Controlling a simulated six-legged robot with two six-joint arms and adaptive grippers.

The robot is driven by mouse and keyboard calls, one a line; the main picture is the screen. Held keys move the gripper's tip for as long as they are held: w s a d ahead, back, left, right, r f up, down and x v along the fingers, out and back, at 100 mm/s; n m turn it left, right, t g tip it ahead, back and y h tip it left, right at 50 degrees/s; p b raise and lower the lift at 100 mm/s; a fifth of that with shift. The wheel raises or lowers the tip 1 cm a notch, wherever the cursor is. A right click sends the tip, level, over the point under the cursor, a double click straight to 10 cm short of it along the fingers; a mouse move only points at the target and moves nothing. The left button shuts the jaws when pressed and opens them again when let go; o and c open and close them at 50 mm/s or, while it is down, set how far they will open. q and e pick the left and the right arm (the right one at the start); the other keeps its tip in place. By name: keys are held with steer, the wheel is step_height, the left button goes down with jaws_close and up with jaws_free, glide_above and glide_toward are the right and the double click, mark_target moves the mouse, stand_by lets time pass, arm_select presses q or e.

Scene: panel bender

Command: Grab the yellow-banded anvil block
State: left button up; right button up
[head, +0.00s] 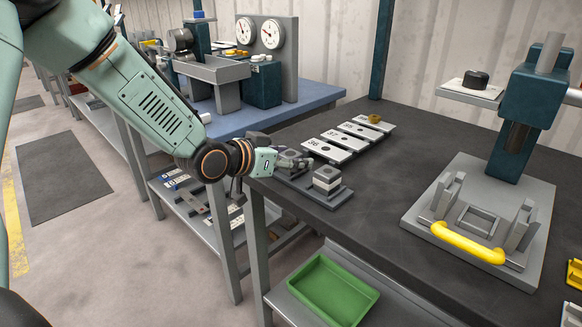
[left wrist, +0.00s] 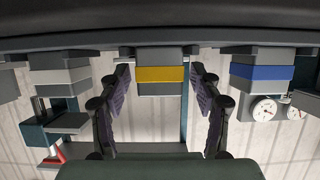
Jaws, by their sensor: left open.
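The yellow-banded anvil block (left wrist: 160,75) is grey with a yellow band. In the left wrist view it sits between the two spread fingers of my left gripper (left wrist: 162,88), with a gap on each side. A blue-banded block (left wrist: 262,73) stands to its right and a pale-banded block (left wrist: 60,77) to its left. In the head view my left gripper (head: 294,161) is low at the rack (head: 336,199) on the dark bench edge. The pale-banded block (head: 327,178) shows there; my gripper hides the yellow-banded one. My right gripper is out of view.
Numbered plates (head: 343,142) lie behind the rack on the dark bench (head: 385,205). A fixture with a yellow handle (head: 467,243) stands to the right. A blue bench with gauges (head: 257,32) is behind. A green bin (head: 320,289) sits on the shelf below.

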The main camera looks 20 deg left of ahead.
arm_select(q)
steer(key=shift+w+f, duration=0.1)
steer(key=shift+w, duration=0.15)
jaws_close()
stand_by(0.6)
